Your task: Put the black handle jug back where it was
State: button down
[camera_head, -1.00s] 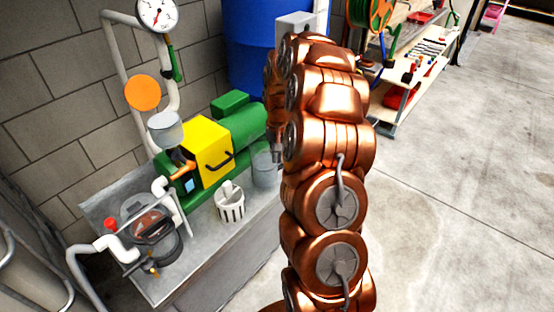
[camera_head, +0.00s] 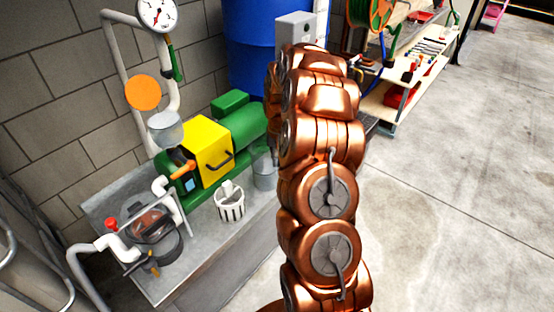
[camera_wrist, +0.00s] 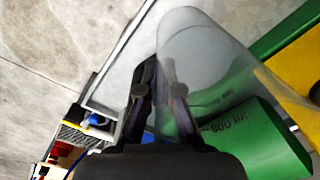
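The jug (camera_head: 264,172) is a clear, see-through vessel at the right end of the grey metal bench (camera_head: 215,225), beside the green pump motor (camera_head: 242,132). In the wrist view the jug (camera_wrist: 205,60) fills the upper middle, with the green motor seen through and behind it. My gripper (camera_wrist: 156,75) is right at the side of the jug, its two dark fingers close together at the tips. I cannot make out the black handle apart from the dark fingers, so its hold is unclear. In the head view my copper arm hides the gripper.
A yellow box (camera_head: 207,152) is on the pump. A blue barrel (camera_head: 252,50) stands behind. A tool shelf (camera_head: 410,70) is at the right, with open floor in front.

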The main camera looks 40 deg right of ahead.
jog(key=c, duration=1.3)
grip_release()
jog(key=shift+f, duration=0.1)
notch_tip(320, 180, up, 12)
jog(key=shift+s+r, duration=0.15)
jog(key=s+a+r+n+g, duration=0.1)
jog(key=s+a+r+n, duration=0.15)
jog(key=s+a, duration=0.5)
jog(key=s+a+r+n, duration=0.25)
jog(key=s+a, duration=0.25)
jog(key=a, duration=0.6)
jog(key=s+a, duration=0.3)
jog(key=s, duration=0.5)
jog(key=s+a+f+n+g, duration=0.1)
jog(key=s+a, duration=0.2)
jog(key=s, duration=0.5)
jog(key=s+a+n+g, duration=0.1)
jog(key=s+a, duration=0.1)
jog(key=s, duration=0.5)
jog(key=shift+s+a+f, duration=0.3)
jog(key=shift+s+a, duration=0.1)
